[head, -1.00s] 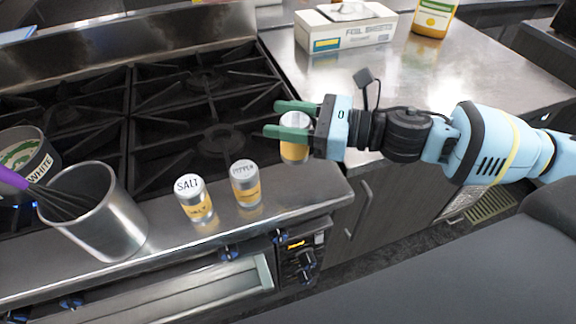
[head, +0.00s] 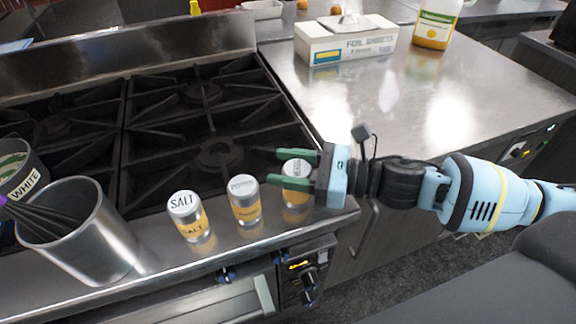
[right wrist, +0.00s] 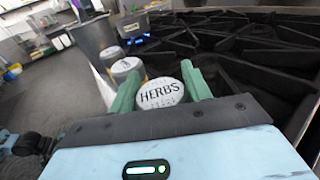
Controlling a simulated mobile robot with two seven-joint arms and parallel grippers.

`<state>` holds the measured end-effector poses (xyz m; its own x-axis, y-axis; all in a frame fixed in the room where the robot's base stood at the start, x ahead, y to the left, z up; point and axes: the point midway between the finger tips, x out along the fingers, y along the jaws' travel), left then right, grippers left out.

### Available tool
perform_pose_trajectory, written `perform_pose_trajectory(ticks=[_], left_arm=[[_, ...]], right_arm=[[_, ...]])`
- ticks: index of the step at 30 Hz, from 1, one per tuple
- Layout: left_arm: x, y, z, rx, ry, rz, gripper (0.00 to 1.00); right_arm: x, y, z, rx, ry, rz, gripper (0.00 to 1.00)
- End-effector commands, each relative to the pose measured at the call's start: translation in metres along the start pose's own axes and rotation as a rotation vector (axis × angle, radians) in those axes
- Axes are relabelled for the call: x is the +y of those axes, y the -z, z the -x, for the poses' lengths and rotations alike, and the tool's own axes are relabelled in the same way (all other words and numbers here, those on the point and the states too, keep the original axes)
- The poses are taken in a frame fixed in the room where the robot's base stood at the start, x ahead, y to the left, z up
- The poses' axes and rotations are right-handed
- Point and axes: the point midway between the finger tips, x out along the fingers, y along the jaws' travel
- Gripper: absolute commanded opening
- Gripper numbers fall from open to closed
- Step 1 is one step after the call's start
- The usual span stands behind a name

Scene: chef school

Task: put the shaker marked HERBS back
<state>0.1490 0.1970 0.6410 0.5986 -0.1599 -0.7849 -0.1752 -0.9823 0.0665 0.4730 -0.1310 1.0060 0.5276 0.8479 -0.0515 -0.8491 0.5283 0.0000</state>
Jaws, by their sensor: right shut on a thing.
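The shaker marked HERBS (head: 296,184) has a pale lid and a yellow label. In the head view it is at the right end of the stove's front ledge, between the green fingers of my right gripper (head: 289,168). The right wrist view shows its HERBS lid (right wrist: 160,93) between both fingers, so the gripper is shut on it. The shaker looks upright; I cannot tell whether its base touches the ledge. The SALT shaker (head: 191,216) and the pepper shaker (head: 245,200) stand to its left, in a rough row. My left gripper is not in view.
A metal pot (head: 84,235) with a whisk stands left of the shakers. The black burner grates (head: 215,150) lie behind them. A foil sheets box (head: 345,42) and a yellow-filled bottle (head: 436,24) stand on the steel counter (head: 400,95), which is mostly clear.

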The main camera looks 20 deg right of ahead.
Motion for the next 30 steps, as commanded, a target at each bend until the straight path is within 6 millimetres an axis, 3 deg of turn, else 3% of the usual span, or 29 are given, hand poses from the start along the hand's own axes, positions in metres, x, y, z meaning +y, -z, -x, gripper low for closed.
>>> perform_pose_trajectory(ticks=[6,7,12,23,30], left_arm=[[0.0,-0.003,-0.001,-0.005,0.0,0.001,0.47],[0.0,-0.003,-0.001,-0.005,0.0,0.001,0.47],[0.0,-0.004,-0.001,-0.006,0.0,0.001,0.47],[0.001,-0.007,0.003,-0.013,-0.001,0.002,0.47],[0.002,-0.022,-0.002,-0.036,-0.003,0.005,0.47]], right_arm=[[0.0,0.004,0.0,0.0,-0.001,-0.002,0.2],[0.0,0.004,0.0,0.001,0.0,-0.002,0.51],[0.0,0.003,0.0,0.0,0.0,-0.001,0.7],[0.0,-0.001,0.002,0.0,0.001,0.001,0.7],[0.0,0.005,0.034,0.008,0.002,-0.005,0.7]])
